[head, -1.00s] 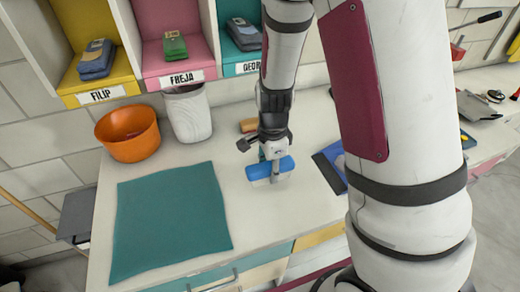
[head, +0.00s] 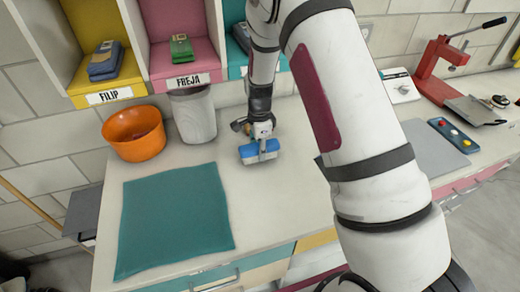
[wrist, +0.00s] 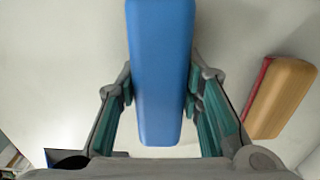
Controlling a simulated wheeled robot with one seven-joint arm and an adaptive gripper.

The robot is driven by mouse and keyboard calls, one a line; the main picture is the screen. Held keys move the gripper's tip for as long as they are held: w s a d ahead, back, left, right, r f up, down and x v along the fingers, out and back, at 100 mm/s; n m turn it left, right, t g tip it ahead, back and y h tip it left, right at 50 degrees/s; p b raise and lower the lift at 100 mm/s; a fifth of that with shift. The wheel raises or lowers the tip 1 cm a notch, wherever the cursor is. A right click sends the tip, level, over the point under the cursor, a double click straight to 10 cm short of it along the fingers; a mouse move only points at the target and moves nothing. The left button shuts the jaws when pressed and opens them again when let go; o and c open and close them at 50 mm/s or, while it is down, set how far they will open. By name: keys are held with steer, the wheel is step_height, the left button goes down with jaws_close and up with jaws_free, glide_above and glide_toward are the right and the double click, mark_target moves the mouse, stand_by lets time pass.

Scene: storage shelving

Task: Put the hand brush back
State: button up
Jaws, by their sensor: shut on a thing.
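The hand brush (head: 260,152) has a blue block-shaped back and is held over the white worktop, behind and to the right of the teal mat. My gripper (head: 262,138) is shut on it from above. In the wrist view the brush's blue back (wrist: 160,75) lies between the two teal-padded fingers of my gripper (wrist: 160,100). Its bristles are hidden there. I cannot tell whether the brush touches the worktop.
A wood-coloured block with a red side (wrist: 280,97) lies close to the right of the brush in the wrist view. A grey-white bin (head: 193,115) and orange bowl (head: 134,133) stand left of my gripper. The teal mat (head: 175,220) lies flat in front. Labelled cubbies (head: 180,77) are behind.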

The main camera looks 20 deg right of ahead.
steer(key=shift+f, duration=0.35)
steer(key=o, duration=1.2)
step_height(320, 180, up, 12)
steer(key=shift+r+b, duration=0.1)
steer(key=shift+b, duration=0.55)
steer(key=s+r+n+t, duration=0.2)
steer(key=s+r+n, duration=0.75)
steer(key=r, duration=0.65)
steer(key=s+r+n+t, duration=0.1)
steer(key=s+n, duration=0.1)
steer(key=s, duration=0.4)
steer(key=s+r+n+t, duration=0.1)
steer(key=s+r+n, duration=0.1)
steer(key=s, duration=0.4)
steer(key=s+r+n+t, duration=0.1)
steer(key=s+r+n, duration=0.1)
steer(key=s+n, duration=0.2)
steer(key=shift+s+r+n+t, duration=0.2)
steer(key=shift+s+n+t, duration=0.1)
steer(key=shift+s, duration=1.3)
